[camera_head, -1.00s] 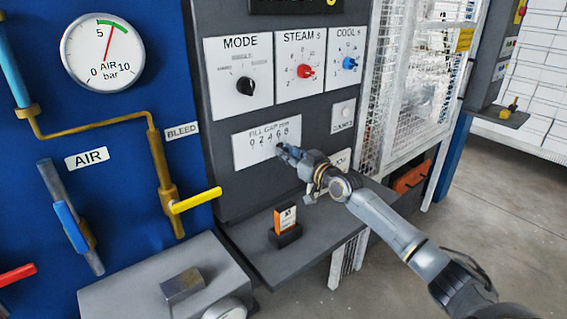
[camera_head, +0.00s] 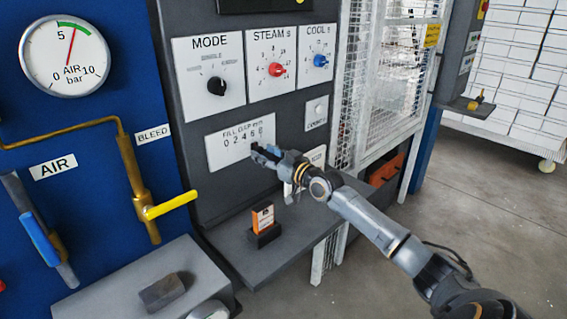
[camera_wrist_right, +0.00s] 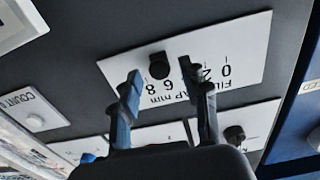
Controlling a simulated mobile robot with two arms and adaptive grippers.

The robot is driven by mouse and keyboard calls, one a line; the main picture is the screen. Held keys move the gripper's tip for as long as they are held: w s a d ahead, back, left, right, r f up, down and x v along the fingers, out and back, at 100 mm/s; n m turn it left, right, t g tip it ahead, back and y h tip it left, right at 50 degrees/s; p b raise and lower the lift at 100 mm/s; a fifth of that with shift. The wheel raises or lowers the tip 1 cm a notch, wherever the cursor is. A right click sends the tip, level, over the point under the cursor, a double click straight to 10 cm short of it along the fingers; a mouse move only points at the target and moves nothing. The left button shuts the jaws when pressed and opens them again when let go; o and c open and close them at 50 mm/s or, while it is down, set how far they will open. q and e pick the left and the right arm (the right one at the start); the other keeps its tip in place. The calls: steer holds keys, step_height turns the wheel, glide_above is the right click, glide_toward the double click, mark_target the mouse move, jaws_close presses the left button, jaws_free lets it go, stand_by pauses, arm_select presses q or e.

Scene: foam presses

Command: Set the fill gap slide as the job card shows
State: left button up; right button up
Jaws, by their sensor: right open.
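The fill gap plate (camera_head: 218,152) is a white panel on the dark machine front, with a scale from 0 to 8 mm. In the right wrist view the plate (camera_wrist_right: 250,45) appears upside down. The black slide knob (camera_wrist_right: 158,65) is by the 8 end of the scale. My right gripper (camera_wrist_right: 170,88) is open and empty, its fingers either side of the knob's line in that view; I cannot tell whether they touch it. In the head view the right gripper (camera_head: 260,153) is at the plate's right part and hides the knob. My left gripper is out of view.
An orange and white card-like piece (camera_head: 263,217) stands in a dark holder on the shelf (camera_head: 285,240); its print is unreadable. Above the plate are the black mode knob (camera_head: 216,86), red steam knob (camera_head: 277,69) and blue cool knob (camera_head: 320,60). A mesh guard (camera_head: 385,85) stands right.

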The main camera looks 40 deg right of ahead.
steer(key=s, duration=1)
steer(key=shift+s+d, duration=0.25)
steer(key=shift+d, duration=0.15)
